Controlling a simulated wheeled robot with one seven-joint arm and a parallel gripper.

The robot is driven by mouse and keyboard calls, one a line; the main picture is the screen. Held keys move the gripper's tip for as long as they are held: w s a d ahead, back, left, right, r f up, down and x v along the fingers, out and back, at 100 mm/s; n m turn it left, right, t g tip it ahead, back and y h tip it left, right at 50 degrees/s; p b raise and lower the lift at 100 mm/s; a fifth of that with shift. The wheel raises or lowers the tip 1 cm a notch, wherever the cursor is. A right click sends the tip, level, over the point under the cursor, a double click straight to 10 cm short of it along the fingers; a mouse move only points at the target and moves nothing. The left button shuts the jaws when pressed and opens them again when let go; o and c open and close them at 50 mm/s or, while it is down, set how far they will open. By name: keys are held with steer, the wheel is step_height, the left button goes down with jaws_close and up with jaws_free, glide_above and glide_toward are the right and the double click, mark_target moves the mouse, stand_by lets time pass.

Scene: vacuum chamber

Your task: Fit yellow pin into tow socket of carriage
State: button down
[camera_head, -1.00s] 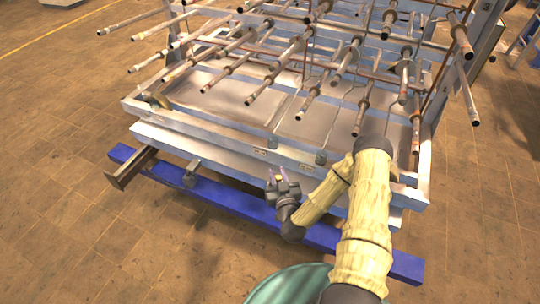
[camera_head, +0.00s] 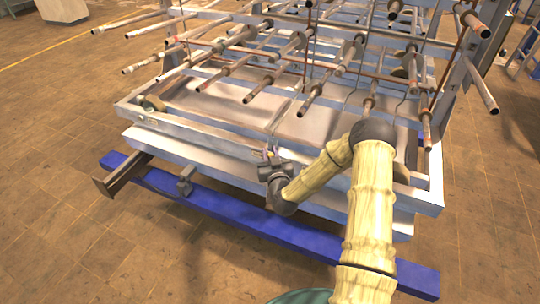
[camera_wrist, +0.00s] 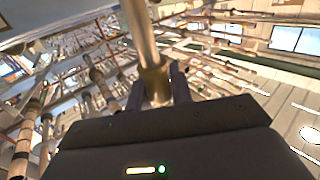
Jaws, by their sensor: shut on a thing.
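My gripper (camera_head: 268,158) is at the front edge of the carriage (camera_head: 200,136), a large metal frame on the floor. In the wrist view my gripper (camera_wrist: 157,88) is shut on the yellow pin (camera_wrist: 146,50), a brass-toned rod with a thicker collar between the dark fingers. The pin runs up out of the top of that view. In the head view only a small yellowish bit of the pin (camera_head: 269,153) shows at the fingertips. I cannot make out the tow socket for certain, nor whether the pin touches the carriage.
Many metal rods (camera_head: 250,95) stick out toward me from the carriage above its flat deck. A blue beam (camera_head: 225,206) lies along the front, with a grey clamp (camera_head: 185,181) and a brown bracket (camera_head: 120,176) at its left. The tiled floor (camera_head: 50,220) at left is clear.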

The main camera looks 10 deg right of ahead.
steer(key=shift+f+b, duration=2.25)
steer(key=shift+f, duration=0.65)
steer(key=shift+f+b, duration=0.15)
steer(key=shift+b, duration=0.15)
steer(key=shift+f+b, duration=1.75)
steer(key=shift+f, duration=0.6)
steer(key=shift+f, duration=0.1)
stand_by(0.4)
steer(key=shift+f+b, duration=1.4)
steer(key=shift+f, duration=0.1)
steer(key=c, duration=1.2)
jaws_free()
steer(key=shift+r, duration=0.1)
steer(key=shift+o, duration=0.2)
